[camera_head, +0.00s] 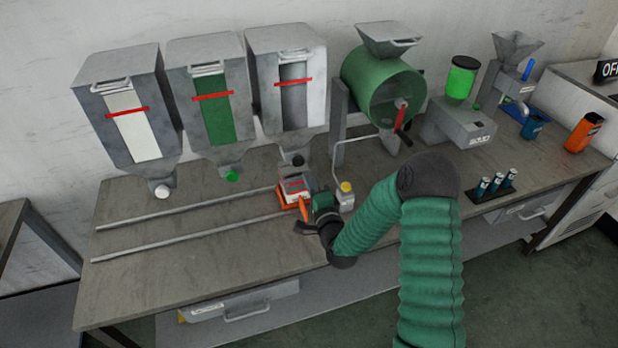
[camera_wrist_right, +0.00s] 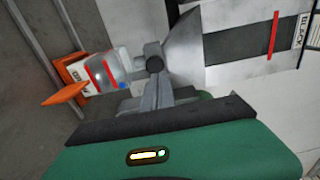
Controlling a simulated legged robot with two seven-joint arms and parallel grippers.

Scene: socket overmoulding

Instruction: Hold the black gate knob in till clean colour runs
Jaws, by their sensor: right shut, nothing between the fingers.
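The black gate knob (camera_wrist_right: 154,57) sits at the outlet below the hopper labelled BLACK (camera_wrist_right: 240,45); in the head view the knob (camera_head: 297,160) is small and dark. My right gripper (camera_wrist_right: 156,82) is shut and empty, its fingertips right at the knob. Whether they press it in, I cannot tell. In the head view my right gripper (camera_head: 304,204) is in front of the black hopper's outlet. A clear cup with red lines (camera_wrist_right: 108,73) stands on an orange carriage (camera_wrist_right: 72,75) under the outlet. I cannot make out any flow. My left gripper is not in view.
White (camera_head: 125,110) and green (camera_head: 208,105) hoppers stand left of the black one. Two rails (camera_head: 180,241) run along the bench. A yellow-capped bottle (camera_head: 346,196) is close to my right wrist. A green drum (camera_head: 382,85) stands behind.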

